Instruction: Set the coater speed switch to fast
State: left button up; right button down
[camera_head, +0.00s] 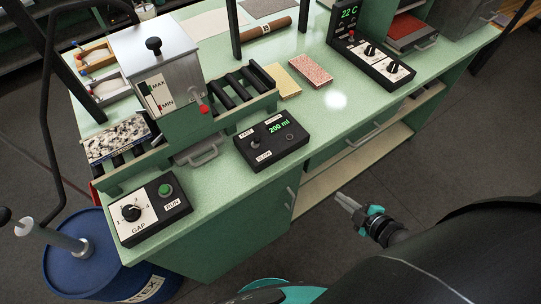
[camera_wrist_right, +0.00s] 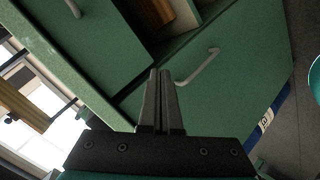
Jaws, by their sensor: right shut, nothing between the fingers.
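The coater speed switch (camera_head: 255,142) is a small dark toggle between the FAST and SLOW labels on a black control box (camera_head: 289,149). The box has a green display reading 200 ml and sits near the front edge of the green bench. Which way the toggle leans is too small to tell. My right gripper (camera_head: 341,199) is shut and empty, in front of the bench and to the right of the box, apart from it. In the right wrist view its fingers (camera_wrist_right: 161,75) are together before the green cabinet front. My left gripper is not in view.
A box with a GAP knob and green RUN button (camera_head: 166,189) stands left of the switch box. The coater hopper (camera_head: 158,70) and rollers (camera_head: 232,90) stand behind. A 22 C control panel (camera_head: 375,60) is at back right. A blue drum (camera_head: 85,262) stands at lower left.

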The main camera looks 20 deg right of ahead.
jog(key=w+a+r+n+t+y+b, duration=0.1)
jog(key=w+a+r+n+y+b, duration=0.15)
jog(key=r+n, duration=0.2)
jog(key=w+a+r+n+t+y+b, duration=0.1)
jog(key=w+r+n+y, duration=0.1)
jog(key=r+n+y, duration=0.3)
jog(key=n+g+y+b, duration=0.2)
jog(key=n+y, duration=0.3)
jog(key=n, duration=0.1)
send_near(271, 157)
jog(key=s+r, duration=0.4)
jog(key=shift+d+f, duration=0.1)
jog(key=shift+f, duration=0.1)
jog(key=shift+h, duration=0.25)
jog(key=x, duration=0.7)
jog(key=w+x, duration=0.1)
jog(key=x, duration=0.3)
jog(key=shift+w+d, duration=0.1)
jog(key=shift+d, duration=0.2)
jog(key=shift+w+a, duration=0.1)
jog(key=shift+w, duration=0.95)
